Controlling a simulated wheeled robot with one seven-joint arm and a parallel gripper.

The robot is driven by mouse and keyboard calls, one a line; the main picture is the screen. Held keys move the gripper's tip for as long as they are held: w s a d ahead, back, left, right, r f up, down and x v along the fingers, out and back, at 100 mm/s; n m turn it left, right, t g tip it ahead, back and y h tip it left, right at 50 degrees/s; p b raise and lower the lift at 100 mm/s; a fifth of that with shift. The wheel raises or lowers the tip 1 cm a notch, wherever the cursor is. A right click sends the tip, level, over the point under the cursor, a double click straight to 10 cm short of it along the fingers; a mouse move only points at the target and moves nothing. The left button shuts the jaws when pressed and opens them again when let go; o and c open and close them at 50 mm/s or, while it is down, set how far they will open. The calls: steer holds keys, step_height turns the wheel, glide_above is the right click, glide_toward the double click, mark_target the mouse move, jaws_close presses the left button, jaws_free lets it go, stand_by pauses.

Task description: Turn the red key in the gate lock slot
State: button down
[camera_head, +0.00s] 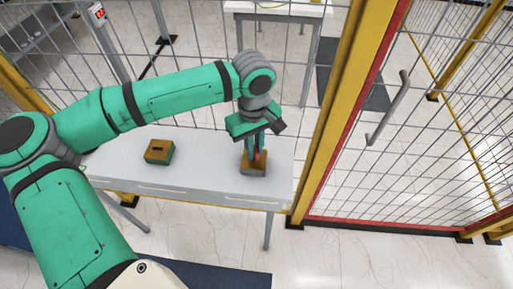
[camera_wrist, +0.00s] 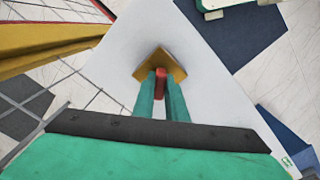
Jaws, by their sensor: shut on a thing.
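The red key (camera_wrist: 160,78) is between the two fingers of my gripper (camera_wrist: 160,90), which is shut on it. In the head view a small red part of the key (camera_head: 258,155) shows between the fingertips of my gripper (camera_head: 256,150). The key is at a brown-topped lock block (camera_head: 254,170) on the right part of the table. The same block (camera_wrist: 178,66) shows around the key in the wrist view. My gripper points down at the block. The key's lower end and the slot are hidden, so I cannot tell how deep it sits.
A second block (camera_head: 159,151), green with a brown top and dark slot, sits on the white table (camera_head: 200,179) to the left. A mesh fence with a yellow post (camera_head: 336,100) stands right of the table. A gate with a grey handle (camera_head: 388,110) is beyond it.

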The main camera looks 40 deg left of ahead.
steer(key=shift+m, duration=0.7)
steer(key=m, duration=0.5)
steer(key=shift+m, duration=0.3)
steer(key=c, duration=1.7)
jaws_free()
